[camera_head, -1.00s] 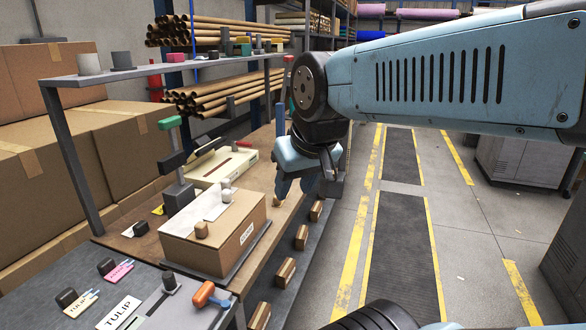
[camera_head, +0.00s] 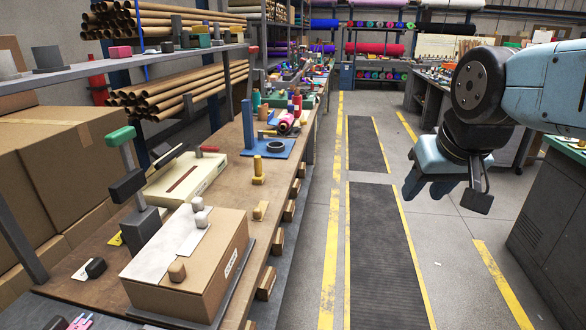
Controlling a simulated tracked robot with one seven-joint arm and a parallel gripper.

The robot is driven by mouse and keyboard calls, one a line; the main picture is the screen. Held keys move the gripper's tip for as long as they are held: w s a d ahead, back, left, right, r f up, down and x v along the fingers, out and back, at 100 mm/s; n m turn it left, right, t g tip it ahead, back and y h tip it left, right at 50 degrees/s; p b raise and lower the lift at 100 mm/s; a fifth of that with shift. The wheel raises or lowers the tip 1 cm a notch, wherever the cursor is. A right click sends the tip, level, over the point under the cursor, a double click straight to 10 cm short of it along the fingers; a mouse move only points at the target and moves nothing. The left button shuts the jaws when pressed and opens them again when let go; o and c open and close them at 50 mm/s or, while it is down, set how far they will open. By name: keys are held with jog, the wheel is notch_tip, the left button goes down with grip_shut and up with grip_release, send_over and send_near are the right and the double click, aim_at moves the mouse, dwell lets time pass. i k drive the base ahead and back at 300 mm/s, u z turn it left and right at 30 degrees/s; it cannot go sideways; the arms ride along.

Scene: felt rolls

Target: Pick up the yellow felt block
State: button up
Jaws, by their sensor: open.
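A small yellow upright piece (camera_head: 258,170) stands on the wooden workbench, near its right edge. A lower yellow-tan piece (camera_head: 260,210) lies just in front of it; I cannot tell which of the two is the felt block. My gripper (camera_head: 443,192) hangs over the aisle at the right, open and empty, fingers pointing down. It is well to the right of the bench and apart from both pieces.
A cardboard box (camera_head: 190,265) with small knobs on top stands at the bench front. A blue stand (camera_head: 262,146) with a post and dark ring is behind the yellow pieces. A shelf (camera_head: 130,66) overhangs the left. The aisle floor (camera_head: 385,260) is clear.

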aim_at(259, 177)
jog(key=u, duration=0.85)
jog(key=i, duration=0.1)
jog(key=z, duration=2.4)
jog(key=i, duration=2.5)
jog(key=u, duration=1.8)
jog(key=i, duration=0.15)
jog(key=u, duration=1.75)
